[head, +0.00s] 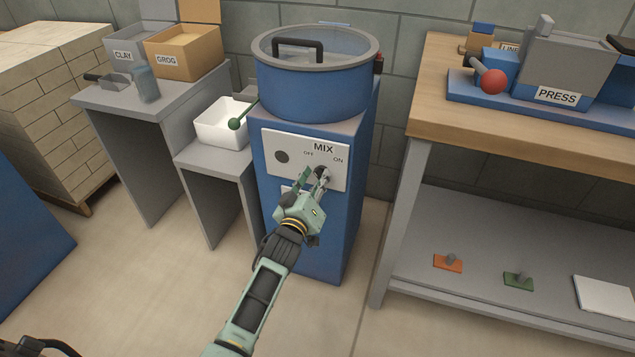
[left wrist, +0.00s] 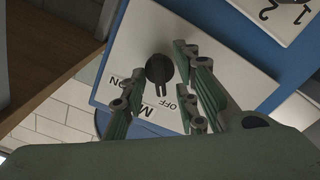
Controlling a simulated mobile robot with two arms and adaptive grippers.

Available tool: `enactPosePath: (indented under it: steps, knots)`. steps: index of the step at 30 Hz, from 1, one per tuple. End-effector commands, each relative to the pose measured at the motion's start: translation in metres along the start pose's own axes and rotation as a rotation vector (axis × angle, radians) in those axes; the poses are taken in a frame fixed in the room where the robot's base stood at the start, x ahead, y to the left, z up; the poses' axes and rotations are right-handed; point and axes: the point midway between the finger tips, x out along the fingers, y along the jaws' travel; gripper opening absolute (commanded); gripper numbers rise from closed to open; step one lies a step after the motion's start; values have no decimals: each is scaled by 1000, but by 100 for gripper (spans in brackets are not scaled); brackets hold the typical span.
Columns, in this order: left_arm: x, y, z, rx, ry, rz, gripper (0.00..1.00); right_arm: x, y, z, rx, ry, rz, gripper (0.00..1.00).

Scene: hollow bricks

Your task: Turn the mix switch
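The mix switch (head: 321,172) is a dark round knob on the white MIX panel (head: 283,174) of the blue mixer (head: 352,190). In the head view my left gripper's fingers partly hide it. In the left wrist view the knob (left wrist: 158,69) shows whole, its ridge pointing toward the space between the ON and OFF labels. My left gripper (head: 315,181) is at the panel, open, with its fingers on either side of the knob. I see gaps between fingers and knob in the left wrist view. My right gripper is not in view.
A lidded blue drum (head: 313,88) tops the mixer. A wooden bench (head: 440,110) with a blue press (head: 540,85) stands close on the right. The floor in front is clear.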

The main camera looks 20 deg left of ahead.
Motion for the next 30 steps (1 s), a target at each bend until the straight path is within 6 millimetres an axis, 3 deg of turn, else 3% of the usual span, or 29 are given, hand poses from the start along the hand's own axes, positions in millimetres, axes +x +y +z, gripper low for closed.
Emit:
enactPosePath:
  steps: [7, 17, 30]
  knots:
    - [0, 0, 0, 0, 0, 0, 27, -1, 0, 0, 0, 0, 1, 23]
    - [0, 0, 0, 0, 0, 0, 0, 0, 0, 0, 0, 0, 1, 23]
    - [0, 0, 0, 26, 0, 0, 0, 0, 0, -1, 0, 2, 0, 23]
